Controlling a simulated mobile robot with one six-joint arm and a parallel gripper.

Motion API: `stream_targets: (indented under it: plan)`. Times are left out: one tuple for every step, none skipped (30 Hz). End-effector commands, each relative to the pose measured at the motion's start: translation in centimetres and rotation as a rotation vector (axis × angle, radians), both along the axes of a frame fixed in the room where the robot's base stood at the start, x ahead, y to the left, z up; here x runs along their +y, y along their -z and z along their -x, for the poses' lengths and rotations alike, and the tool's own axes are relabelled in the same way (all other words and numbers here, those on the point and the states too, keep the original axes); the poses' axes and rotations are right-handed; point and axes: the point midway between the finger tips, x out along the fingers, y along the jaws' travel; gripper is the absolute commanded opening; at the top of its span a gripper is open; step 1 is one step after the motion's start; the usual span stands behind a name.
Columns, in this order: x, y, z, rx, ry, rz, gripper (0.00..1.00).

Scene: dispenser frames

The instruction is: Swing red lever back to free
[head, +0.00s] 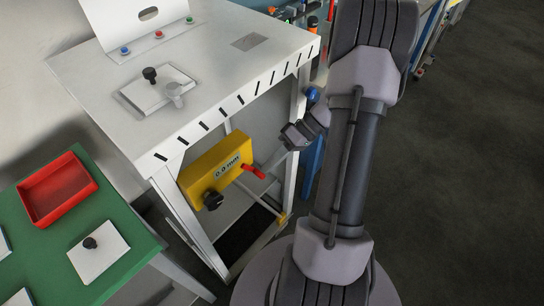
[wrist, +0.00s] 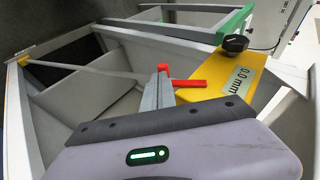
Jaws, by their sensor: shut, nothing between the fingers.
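The yellow box (head: 205,174) with a "0.0 mm" label and a black knob (head: 213,200) sits under the front edge of the white table. The red lever (head: 254,171) sticks out from its right end. In the wrist view the red lever (wrist: 188,83) shows a bar running left from the yellow box (wrist: 222,107) and a short upright piece at its end. My gripper (head: 268,165) is shut and empty, its fingertips close by the lever. In the wrist view the gripper tips (wrist: 161,76) overlap the lever's upright end; I cannot tell whether they touch.
The white table (head: 215,75) stands above, its legs and frame bars around the box. A green table (head: 125,262) with a red tray (head: 88,187) is at the left. Open dark floor (head: 470,150) lies to the right.

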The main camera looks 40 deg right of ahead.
Motion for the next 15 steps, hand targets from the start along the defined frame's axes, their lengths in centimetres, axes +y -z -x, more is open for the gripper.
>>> stream_targets:
  plan:
    - [0.1,0.3,0.0,0.004,0.002,-0.043,0.00]
    - [0.2,0.5,0.0,0.007,0.003,-0.070,0.00]
    - [0.3,0.7,0.1,0.010,0.002,-0.105,0.00]
    - [0.4,0.9,0.1,0.011,0.001,-0.131,0.00]
    - [0.5,1.0,0.0,0.013,0.002,-0.157,0.00]
    - [0.6,1.2,0.1,0.016,0.001,-0.190,0.00]
    - [0.7,1.4,0.1,0.018,0.000,-0.213,0.00]
    - [0.9,1.5,0.1,0.020,0.001,-0.237,0.00]
    - [1.0,1.7,0.1,0.022,0.002,-0.267,0.00]
    - [1.1,1.8,0.1,0.023,0.001,-0.287,0.00]
    - [1.2,1.9,0.1,0.025,0.000,-0.307,0.00]
    - [1.3,2.1,0.1,0.028,0.001,-0.334,0.00]
    - [1.4,2.2,0.1,0.028,0.001,-0.351,0.00]
    - [1.5,2.3,0.1,0.029,0.001,-0.368,0.00]
    - [1.6,2.3,0.1,0.030,0.001,-0.385,0.00]
